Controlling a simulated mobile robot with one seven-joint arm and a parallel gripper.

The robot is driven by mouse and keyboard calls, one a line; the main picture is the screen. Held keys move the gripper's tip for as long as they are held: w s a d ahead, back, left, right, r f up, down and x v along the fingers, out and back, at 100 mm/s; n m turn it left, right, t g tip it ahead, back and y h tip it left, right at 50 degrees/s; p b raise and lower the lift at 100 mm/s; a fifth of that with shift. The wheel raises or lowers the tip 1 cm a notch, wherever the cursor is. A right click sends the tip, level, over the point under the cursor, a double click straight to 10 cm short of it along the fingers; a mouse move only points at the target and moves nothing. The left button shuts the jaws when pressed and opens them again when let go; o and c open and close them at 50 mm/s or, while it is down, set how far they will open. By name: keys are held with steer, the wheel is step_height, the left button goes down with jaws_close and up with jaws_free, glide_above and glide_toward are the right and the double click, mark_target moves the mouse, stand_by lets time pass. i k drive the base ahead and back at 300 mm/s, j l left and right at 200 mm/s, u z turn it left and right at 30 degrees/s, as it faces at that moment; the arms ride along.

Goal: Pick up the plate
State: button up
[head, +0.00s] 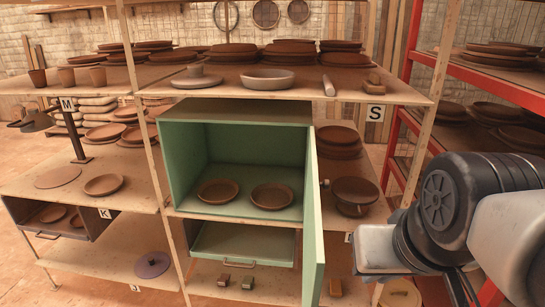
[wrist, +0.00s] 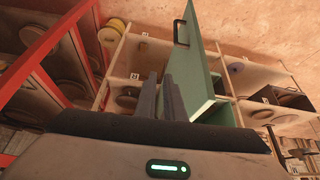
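Two round brown plates lie side by side inside the open green cabinet in the head view: a left plate (head: 217,192) and a right plate (head: 271,197). Another brown plate (head: 104,185) lies on the left shelf, beside a flat disc (head: 58,177). The frames do not show which plate is meant. My gripper's two dark fingers (wrist: 160,95) show in the wrist view, with a gap between them and no held object visible. The green cabinet door (wrist: 193,65) is close beyond them. In the head view, my arm is right of the cabinet; its fingertips cannot be made out.
The cabinet door (head: 316,220) stands swung out toward me, edge-on, between my arm and the cabinet inside. A brown pot (head: 355,195) stands right of the door. A red rack (head: 480,80) is at the right. A green drawer (head: 243,244) is below the plates.

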mark_target(216, 191)
steer(key=j, duration=1)
steer(key=i+j+z, duration=0.2)
steer(key=i+j, duration=0.2)
steer(key=j, duration=0.25)
steer(key=i+j+z, duration=0.1)
steer(key=j, duration=0.3)
steer(key=i+j+z, duration=0.1)
steer(key=i+j, duration=0.15)
steer(key=i+j+z, duration=0.1)
steer(key=j, duration=0.4)
steer(key=i+j+z, duration=0.15)
steer(key=j, duration=0.25)
steer(key=i+j+z, duration=0.1)
steer(key=j, duration=0.3)
steer(key=i, duration=0.1)
